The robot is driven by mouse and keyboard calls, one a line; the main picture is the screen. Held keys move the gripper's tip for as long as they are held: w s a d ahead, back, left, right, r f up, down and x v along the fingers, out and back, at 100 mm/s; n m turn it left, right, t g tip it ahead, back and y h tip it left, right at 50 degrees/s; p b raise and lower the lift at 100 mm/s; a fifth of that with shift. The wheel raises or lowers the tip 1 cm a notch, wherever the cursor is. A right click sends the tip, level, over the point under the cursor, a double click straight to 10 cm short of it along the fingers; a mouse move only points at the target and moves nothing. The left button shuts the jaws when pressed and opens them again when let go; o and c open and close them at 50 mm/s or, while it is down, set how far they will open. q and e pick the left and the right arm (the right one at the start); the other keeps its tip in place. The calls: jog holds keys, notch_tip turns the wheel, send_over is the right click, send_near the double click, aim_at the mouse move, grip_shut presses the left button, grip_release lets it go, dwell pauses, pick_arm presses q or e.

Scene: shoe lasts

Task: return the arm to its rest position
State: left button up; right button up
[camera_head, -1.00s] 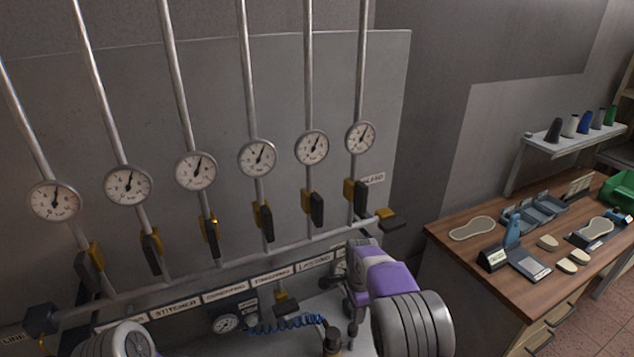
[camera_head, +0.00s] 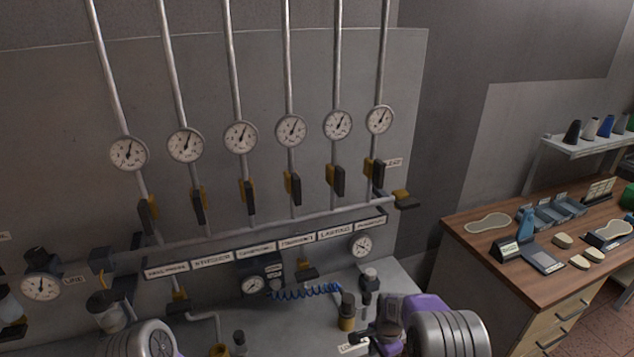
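My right arm comes in at the bottom right, with a grey ribbed joint and a purple link. Its dark gripper (camera_head: 372,336) points left, low over the grey bench in front of the gauge panel. Its fingers are small and partly hidden, so I cannot tell whether they are open. I see nothing clearly held in it. Only a grey ribbed joint of my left arm shows at the bottom left; the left gripper is out of view.
A grey panel (camera_head: 60,130) carries several vertical pipes with round gauges and valves with dark and yellow handles. A blue coiled hose (camera_head: 305,293) and small fittings stand near my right gripper. A wooden workbench (camera_head: 470,232) with tools is at right.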

jog(key=s+a+f+n+y+b, duration=0.2)
jog(key=s+f+n+b, duration=0.25)
jog(key=s+f, duration=1.05)
jog(key=s+a+f+n+b, duration=0.1)
jog(key=s+a+f+n, duration=0.1)
jog(key=s, duration=0.3)
jog(key=s+a+f+n+y+b, duration=0.1)
jog(key=s+a+f+n, duration=0.1)
jog(key=s+a+n, duration=0.1)
jog(key=shift+s+n+t+y, duration=0.35)
jog(key=shift+s+n, duration=0.2)
jog(key=shift+s, duration=0.7)
